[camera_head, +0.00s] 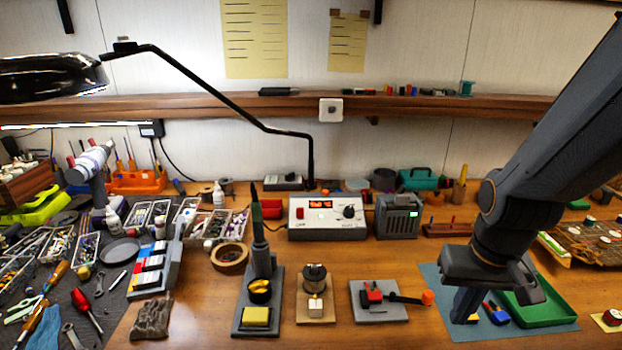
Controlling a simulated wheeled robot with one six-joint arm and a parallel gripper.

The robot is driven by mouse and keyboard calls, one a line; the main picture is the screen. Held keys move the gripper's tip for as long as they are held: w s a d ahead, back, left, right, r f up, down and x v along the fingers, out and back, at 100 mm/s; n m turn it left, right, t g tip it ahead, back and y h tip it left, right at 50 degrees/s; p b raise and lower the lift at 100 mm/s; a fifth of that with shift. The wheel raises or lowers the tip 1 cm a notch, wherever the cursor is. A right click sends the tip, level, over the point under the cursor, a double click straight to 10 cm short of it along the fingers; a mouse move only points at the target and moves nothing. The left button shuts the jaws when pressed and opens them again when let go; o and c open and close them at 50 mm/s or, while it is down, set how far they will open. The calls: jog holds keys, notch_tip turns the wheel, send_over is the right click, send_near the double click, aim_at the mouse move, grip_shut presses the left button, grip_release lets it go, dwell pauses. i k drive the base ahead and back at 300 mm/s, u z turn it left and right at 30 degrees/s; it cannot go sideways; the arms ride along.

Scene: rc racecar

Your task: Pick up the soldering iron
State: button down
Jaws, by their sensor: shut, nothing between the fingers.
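The soldering iron (260,245) is a dark, slim tool standing nearly upright in its stand (243,322), left of the middle of the bench. The stand has a dark base with a yellow sponge at the front and a round yellow-topped cup behind it. The iron's lower end is hidden in the stand. My gripper (466,308) is at the right, over a blue mat, well to the right of the iron and apart from it. It is shut and empty.
A soldering station (327,217) with a lit red display stands behind the iron. A lamp arm (220,98) reaches overhead.

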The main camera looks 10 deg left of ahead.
aim_at(259, 241)
jog(key=u, duration=1.1)
